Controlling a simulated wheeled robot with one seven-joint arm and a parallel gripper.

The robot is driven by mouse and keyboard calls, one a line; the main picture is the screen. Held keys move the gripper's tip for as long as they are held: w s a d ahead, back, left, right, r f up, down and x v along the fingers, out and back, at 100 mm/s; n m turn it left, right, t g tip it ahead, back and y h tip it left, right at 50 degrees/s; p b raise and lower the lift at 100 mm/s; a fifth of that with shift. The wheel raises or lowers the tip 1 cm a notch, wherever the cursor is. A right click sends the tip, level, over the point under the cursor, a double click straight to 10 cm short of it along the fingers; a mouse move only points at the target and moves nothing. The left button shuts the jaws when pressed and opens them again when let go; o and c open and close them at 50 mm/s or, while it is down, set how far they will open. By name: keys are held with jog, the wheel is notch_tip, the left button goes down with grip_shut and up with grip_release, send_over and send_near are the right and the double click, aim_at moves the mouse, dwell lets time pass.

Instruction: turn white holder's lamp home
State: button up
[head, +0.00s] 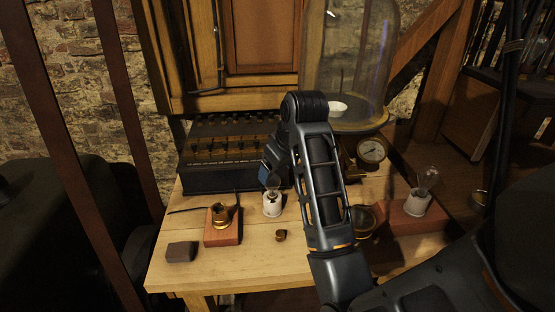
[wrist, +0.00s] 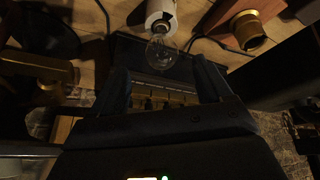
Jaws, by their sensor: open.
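A white holder (head: 272,205) stands upright on the bench, with a clear glass lamp (head: 273,185) in its top. In the wrist view the white holder (wrist: 160,12) is at the top edge, and its lamp (wrist: 162,51) points toward my gripper (wrist: 160,68). The two fingers are apart, one on each side of the lamp's end in the picture, with a gap on both sides. I cannot tell how deep the glass sits between them. In the head view my gripper (head: 268,168) is close above the lamp, partly hidden by my arm.
A brass holder (head: 221,217) on a wooden block stands left of the white holder. Another white holder (head: 416,204) with a lamp is at right. A dark block (head: 181,251) and small brass piece (head: 281,235) lie in front. A dark instrument box (head: 215,180) and glass dome (head: 350,60) stand behind.

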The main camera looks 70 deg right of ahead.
aim_at(273, 176)
jog(key=shift+w+d+r+y, duration=0.1)
jog(key=shift+r+y, duration=0.1)
jog(key=shift+r, duration=0.2)
jog(key=shift+w+d+r+y, duration=0.1)
jog(key=shift+r+y, duration=0.1)
jog(key=shift+r, duration=0.2)
jog(key=b+x, duration=0.5)
jog(key=shift+x, duration=1.3)
jog(key=shift+c, duration=0.2)
jog(key=c, duration=1.2)
jog(key=shift+o, duration=0.2)
jog(key=m+g+h+p, duration=0.1)
jog(key=m, duration=0.2)
jog(key=shift+r+m, duration=0.15)
jog(key=shift+m, duration=0.15)
jog(key=m+h+p, duration=0.1)
jog(key=m, duration=0.2)
jog(key=shift+s+d+g, duration=0.1)
jog(key=shift+s+g, duration=0.05)
jog(key=shift+g, duration=0.25)
